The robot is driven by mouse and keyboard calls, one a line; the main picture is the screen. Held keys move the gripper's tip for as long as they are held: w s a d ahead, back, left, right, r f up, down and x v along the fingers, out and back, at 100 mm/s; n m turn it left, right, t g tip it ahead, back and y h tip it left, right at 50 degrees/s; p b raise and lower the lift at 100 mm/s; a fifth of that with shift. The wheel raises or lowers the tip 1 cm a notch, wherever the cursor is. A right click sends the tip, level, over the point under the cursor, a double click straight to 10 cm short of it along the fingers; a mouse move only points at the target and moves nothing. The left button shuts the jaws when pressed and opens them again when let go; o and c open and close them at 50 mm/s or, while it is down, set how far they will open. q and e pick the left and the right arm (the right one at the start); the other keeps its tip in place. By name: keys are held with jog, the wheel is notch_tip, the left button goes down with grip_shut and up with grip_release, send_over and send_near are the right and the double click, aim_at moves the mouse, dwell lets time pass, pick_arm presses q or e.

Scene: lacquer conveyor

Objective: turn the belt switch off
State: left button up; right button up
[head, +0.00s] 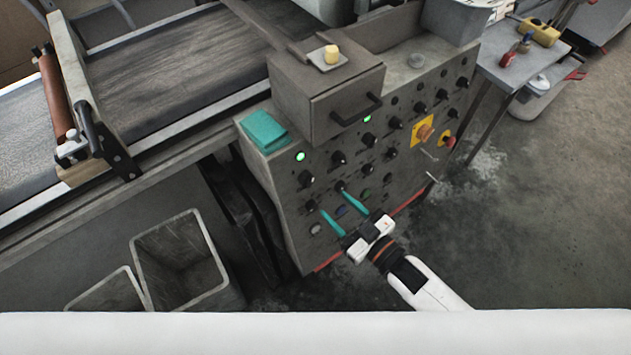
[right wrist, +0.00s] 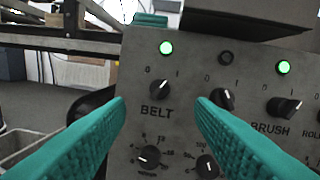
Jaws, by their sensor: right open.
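The belt switch (right wrist: 159,89) is a black rotary knob above the word BELT on the grey control panel. Its white mark tilts up and right, toward the 1. A lit green lamp (right wrist: 166,48) sits above it. In the head view the switch (head: 305,179) is at the panel's left, under its green lamp (head: 300,156). My right gripper (head: 333,200) is open and empty, in front of the panel and below and right of the switch. In the right wrist view its teal fingers (right wrist: 160,105) stand apart, with the switch showing between them. My left gripper is not in view.
Other knobs crowd the panel, including the brush knob (right wrist: 284,107) and a dial (right wrist: 149,156) below BELT. A box with a handle (head: 335,90) juts out above. Grey bins (head: 215,292) stand at the lower left.

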aim_at(312, 182)
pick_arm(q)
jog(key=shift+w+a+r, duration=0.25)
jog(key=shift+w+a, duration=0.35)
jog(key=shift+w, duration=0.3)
pick_arm(e)
jog(key=x, duration=0.8)
jog(key=shift+w+a, duration=0.2)
jog(key=shift+f, duration=0.1)
jog(key=c, duration=1)
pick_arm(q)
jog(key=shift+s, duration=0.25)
pick_arm(e)
jog(key=shift+o, duration=0.2)
jog(key=n+g+p, duration=0.1)
jog(key=n+p, duration=0.1)
jog(key=n, duration=0.4)
pick_arm(q)
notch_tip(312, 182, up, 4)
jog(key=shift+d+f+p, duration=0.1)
jog(key=shift+p, duration=1)
pick_arm(e)
jog(key=n+g, duration=0.1)
jog(key=n, duration=0.5)
jog(key=shift+n+g, duration=0.4)
